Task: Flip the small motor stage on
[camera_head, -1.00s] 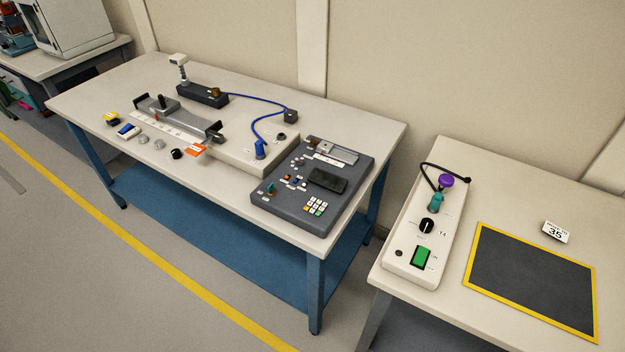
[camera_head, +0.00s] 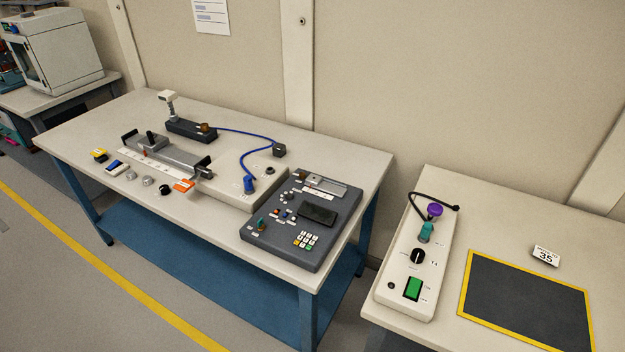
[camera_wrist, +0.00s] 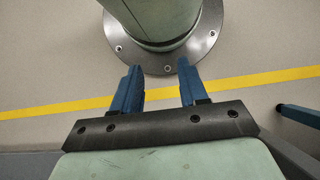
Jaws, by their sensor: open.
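A long grey rail stage (camera_head: 168,153) with a dark carriage lies on the long workbench. I cannot tell which one is the small motor stage. A dark grey control box (camera_head: 275,240) with small switches, a keypad and a screen sits at the bench's right end. A white switch box (camera_head: 402,284) with a green rocker and black knob is on the right table. My gripper (camera_wrist: 157,86) shows only in the wrist view, open and empty above the floor.
The long workbench (camera_head: 75,132) has small coloured parts along its front edge. A black mat (camera_head: 525,305) with yellow border and a card reading 35 (camera_head: 546,256) lie on the right table. A gap separates the two tables. A yellow line (camera_head: 110,283) crosses the floor.

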